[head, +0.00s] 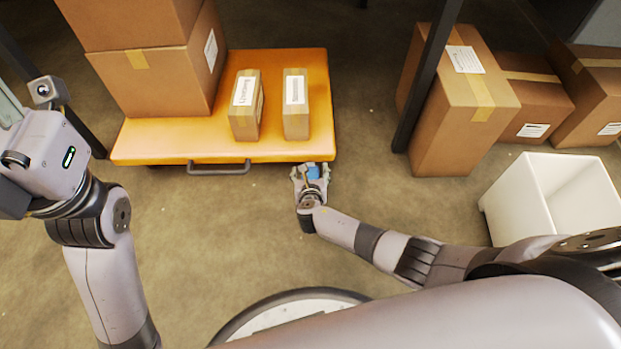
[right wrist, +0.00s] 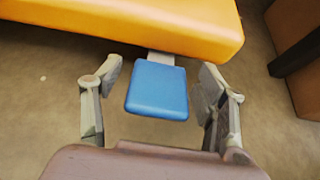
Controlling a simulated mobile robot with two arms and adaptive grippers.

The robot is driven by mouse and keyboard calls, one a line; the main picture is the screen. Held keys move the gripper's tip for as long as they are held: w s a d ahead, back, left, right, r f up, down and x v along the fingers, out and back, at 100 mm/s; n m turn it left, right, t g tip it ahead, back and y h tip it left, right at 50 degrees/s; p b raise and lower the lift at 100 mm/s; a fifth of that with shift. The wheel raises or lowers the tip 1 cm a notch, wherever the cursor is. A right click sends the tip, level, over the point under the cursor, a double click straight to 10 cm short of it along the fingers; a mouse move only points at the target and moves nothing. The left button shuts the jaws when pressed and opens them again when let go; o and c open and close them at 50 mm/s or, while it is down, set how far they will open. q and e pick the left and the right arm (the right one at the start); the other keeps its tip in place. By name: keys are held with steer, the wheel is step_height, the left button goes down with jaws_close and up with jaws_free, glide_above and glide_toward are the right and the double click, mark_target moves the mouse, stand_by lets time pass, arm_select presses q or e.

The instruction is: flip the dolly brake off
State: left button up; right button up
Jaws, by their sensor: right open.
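The orange dolly (head: 180,141) stands on the floor with boxes on its deck; its edge also shows in the right wrist view (right wrist: 150,22). The blue brake pedal (right wrist: 157,90) sticks out from under the dolly's near edge on a short grey arm. In the head view the blue pedal (head: 313,172) sits at the dolly's near right corner. My right gripper (head: 311,175) is open, with one finger on each side of the pedal and a visible gap to it. My left gripper is mostly cut off at the left edge, and its fingers are not visible.
A dark handle (head: 219,170) juts from the dolly's near edge. Large cartons (head: 160,75) and two small boxes (head: 296,105) ride on the deck. A black post (head: 425,80), more cartons (head: 468,110) and a white bin (head: 550,190) stand to the right. Floor before the dolly is clear.

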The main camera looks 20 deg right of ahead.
steer(key=v, duration=1.1)
steer(key=shift+s+r, duration=0.15)
steer(key=shift+s, duration=0.15)
